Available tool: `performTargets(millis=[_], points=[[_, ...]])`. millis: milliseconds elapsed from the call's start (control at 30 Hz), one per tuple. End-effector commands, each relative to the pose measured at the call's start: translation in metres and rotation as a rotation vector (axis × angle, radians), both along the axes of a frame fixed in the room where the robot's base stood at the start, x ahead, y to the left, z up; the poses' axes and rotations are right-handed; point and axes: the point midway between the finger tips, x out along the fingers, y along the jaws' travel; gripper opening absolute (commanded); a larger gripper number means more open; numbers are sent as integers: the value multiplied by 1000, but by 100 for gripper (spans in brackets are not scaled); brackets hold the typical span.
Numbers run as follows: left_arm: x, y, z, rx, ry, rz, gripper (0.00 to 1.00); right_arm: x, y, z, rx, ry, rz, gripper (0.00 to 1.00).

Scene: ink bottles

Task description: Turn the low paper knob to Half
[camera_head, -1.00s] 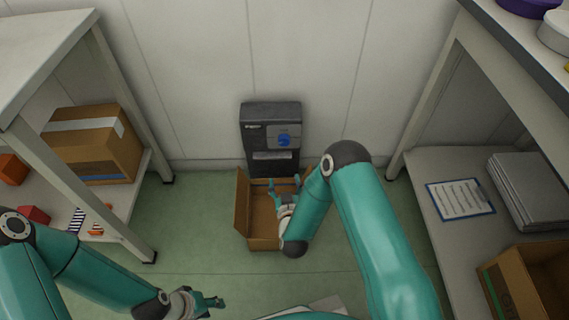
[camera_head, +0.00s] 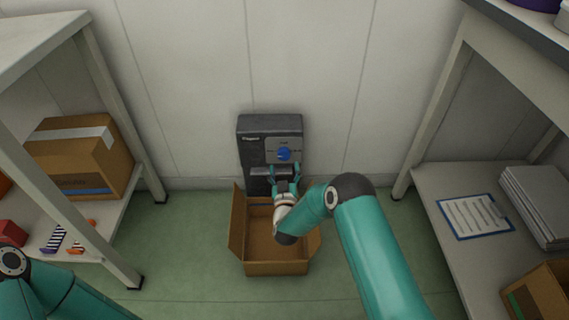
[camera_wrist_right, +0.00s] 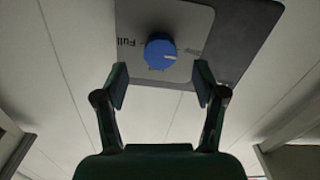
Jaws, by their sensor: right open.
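The round blue paper knob (camera_head: 284,153) sits on the light plate of a dark dispenser (camera_head: 253,157) against the back wall. In the right wrist view the knob (camera_wrist_right: 160,54) shows a white pointer line directed to the right. The printed word "Full" is left of it; another mark on the right is too small to read. My right gripper (camera_head: 285,172) is open and empty, just below the knob in the head view. In the right wrist view its fingertips (camera_wrist_right: 160,84) are spread to either side, short of the knob. My left gripper is out of view.
An open cardboard box (camera_head: 276,268) stands on the floor below the dispenser, under my right arm. Shelving with a closed carton (camera_head: 80,158) is at left. A shelf with a clipboard (camera_head: 474,216) and grey stack (camera_head: 536,205) is at right.

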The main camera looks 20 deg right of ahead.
Motion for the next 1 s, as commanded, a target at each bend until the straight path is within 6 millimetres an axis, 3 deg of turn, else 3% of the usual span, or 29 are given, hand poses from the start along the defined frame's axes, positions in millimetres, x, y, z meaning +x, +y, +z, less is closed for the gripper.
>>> performTargets(millis=[100, 300, 700, 1000], points=[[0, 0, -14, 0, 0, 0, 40, 22, -7, -3, -1, -3, -1, 70], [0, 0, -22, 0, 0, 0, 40, 45, -13, -2, 1, -1, -1, 70], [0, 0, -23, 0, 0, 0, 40, 52, -14, 0, 0, 1, 1, 70], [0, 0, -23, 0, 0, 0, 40, 52, -14, -1, 0, 1, 2, 22]])
